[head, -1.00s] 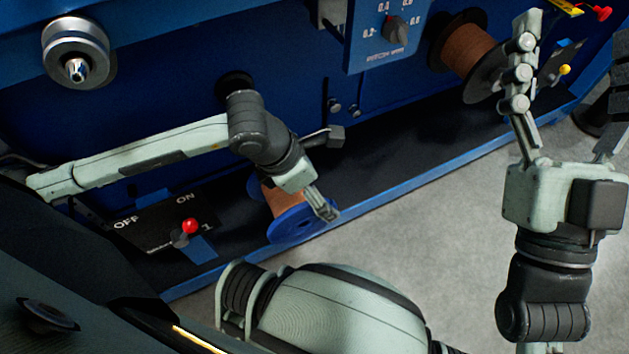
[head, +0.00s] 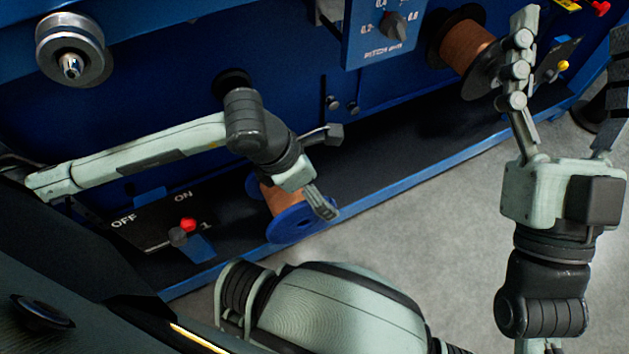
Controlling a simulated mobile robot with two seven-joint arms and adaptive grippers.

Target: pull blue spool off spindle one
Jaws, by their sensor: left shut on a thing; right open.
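The blue spool (head: 290,224) has a blue front flange and copper-coloured wire wound behind it. It sits low on the blue machine, near the OFF/ON lever plate. My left gripper (head: 322,204) comes in from the left and is shut on the blue spool, its finger over the flange's upper right edge. Spindle one is hidden behind the spool and my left arm, so I cannot tell how far the spool sits on it. My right gripper (head: 565,85) is open and empty at the right, its fingers pointing up, in front of the black-flanged spool.
A red-knobbed lever (head: 188,225) stands left of the blue spool. A black-flanged copper spool (head: 466,48) is at the upper right, and a metal pulley (head: 70,50) at the upper left. A dial box (head: 385,30) hangs at the top. Grey floor (head: 420,240) in front is clear.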

